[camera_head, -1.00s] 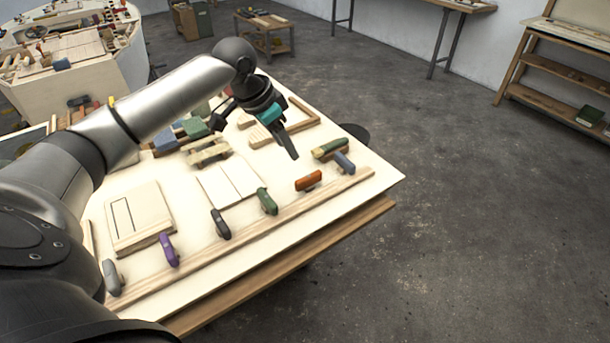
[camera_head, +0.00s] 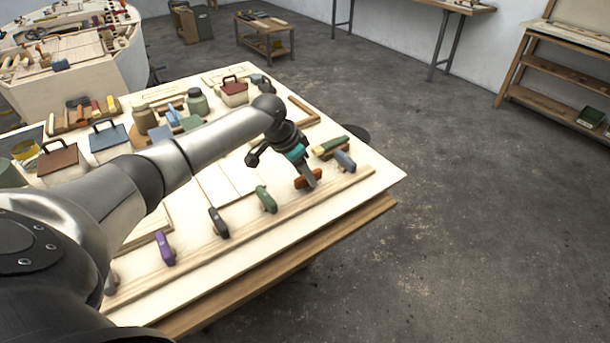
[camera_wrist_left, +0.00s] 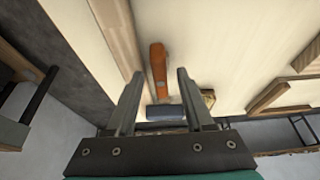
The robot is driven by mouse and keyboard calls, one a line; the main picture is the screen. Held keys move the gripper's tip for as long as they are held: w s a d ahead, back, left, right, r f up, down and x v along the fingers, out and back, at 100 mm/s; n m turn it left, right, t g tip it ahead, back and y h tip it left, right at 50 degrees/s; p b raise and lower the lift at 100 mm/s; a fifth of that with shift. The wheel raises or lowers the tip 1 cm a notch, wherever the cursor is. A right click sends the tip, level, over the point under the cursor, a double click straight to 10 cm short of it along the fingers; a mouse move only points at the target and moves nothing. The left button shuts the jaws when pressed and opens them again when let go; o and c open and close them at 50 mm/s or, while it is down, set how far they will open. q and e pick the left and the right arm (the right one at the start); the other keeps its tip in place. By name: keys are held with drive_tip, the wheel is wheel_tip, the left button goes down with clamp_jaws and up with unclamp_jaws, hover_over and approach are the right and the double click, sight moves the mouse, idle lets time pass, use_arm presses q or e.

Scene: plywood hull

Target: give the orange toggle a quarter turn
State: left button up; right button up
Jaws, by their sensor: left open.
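The orange toggle (camera_head: 302,182) sits in the row of toggles along the wooden strip near the table's front edge. In the left wrist view the orange toggle (camera_wrist_left: 158,68) lies lengthwise, ahead of and between the open fingers. My left gripper (camera_head: 309,180) is over the toggle in the head view and covers part of it. In the left wrist view my left gripper (camera_wrist_left: 157,88) is open with nothing held. I cannot tell whether a finger touches the toggle. My right gripper is not in view.
A blue-grey toggle (camera_head: 345,161) stands just right of the orange one, and a green toggle (camera_head: 265,199) to its left. Toolboxes and jars crowd the table's back. The floor to the right is clear.

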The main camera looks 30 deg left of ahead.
use_arm(q)
drive_tip(key=shift+w+f, duration=0.1)
drive_tip(key=shift+f, duration=0.2)
drive_tip(key=shift+c, duration=0.3)
clamp_jaws()
